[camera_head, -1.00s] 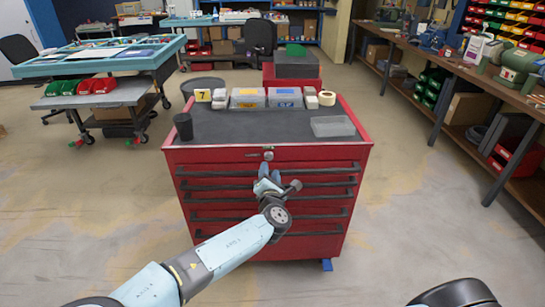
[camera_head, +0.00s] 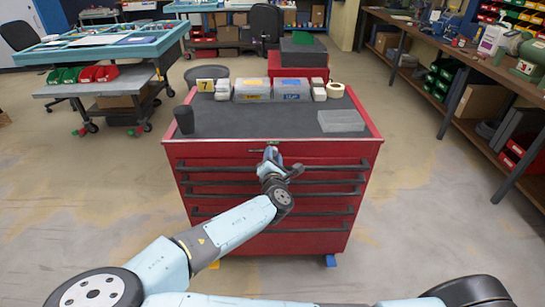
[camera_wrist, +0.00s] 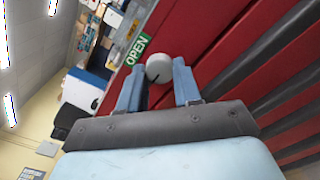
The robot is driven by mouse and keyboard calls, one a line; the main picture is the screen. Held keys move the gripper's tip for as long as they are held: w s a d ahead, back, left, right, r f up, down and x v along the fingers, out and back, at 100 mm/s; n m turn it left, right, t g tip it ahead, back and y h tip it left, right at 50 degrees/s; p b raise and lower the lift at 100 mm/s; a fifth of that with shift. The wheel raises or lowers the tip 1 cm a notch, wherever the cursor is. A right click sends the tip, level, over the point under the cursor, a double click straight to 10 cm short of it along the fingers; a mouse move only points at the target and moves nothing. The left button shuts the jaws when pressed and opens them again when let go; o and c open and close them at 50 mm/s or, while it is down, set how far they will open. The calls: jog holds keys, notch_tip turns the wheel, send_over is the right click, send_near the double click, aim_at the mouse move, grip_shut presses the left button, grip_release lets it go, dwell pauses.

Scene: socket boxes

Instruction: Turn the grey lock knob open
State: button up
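The grey lock knob (camera_wrist: 159,67) is round, with a dark line on its face, and sits on the upper front of the red tool cabinet (camera_head: 215,150). A green OPEN label (camera_wrist: 138,50) is beside the knob in the wrist view. My gripper (camera_wrist: 158,77) has one finger on each side of the knob, with the tips at its edges. I cannot tell whether the fingers press on it. In the head view my gripper (camera_head: 271,152) is at the cabinet's upper front and hides most of the knob.
Drawer handles (camera_head: 320,182) run below the knob. Floor is clear at both sides.

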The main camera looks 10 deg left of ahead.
jog(key=c, duration=0.4)
jog(key=shift+s+a, duration=0.1)
jog(key=shift+a, duration=0.2)
jog(key=shift+c, duration=0.3)
jog(key=shift+d, duration=0.2)
jog(key=shift+d+m, duration=0.1)
jog(key=shift+m, duration=0.4)
jog(key=m, duration=0.6)
jog(key=shift+d+m, duration=0.25)
jog(key=shift+m, duration=0.05)
jog(key=m, duration=1)
jog(key=shift+a+f, duration=0.1)
jog(key=shift+f, duration=0.05)
jog(key=shift+m, duration=0.3)
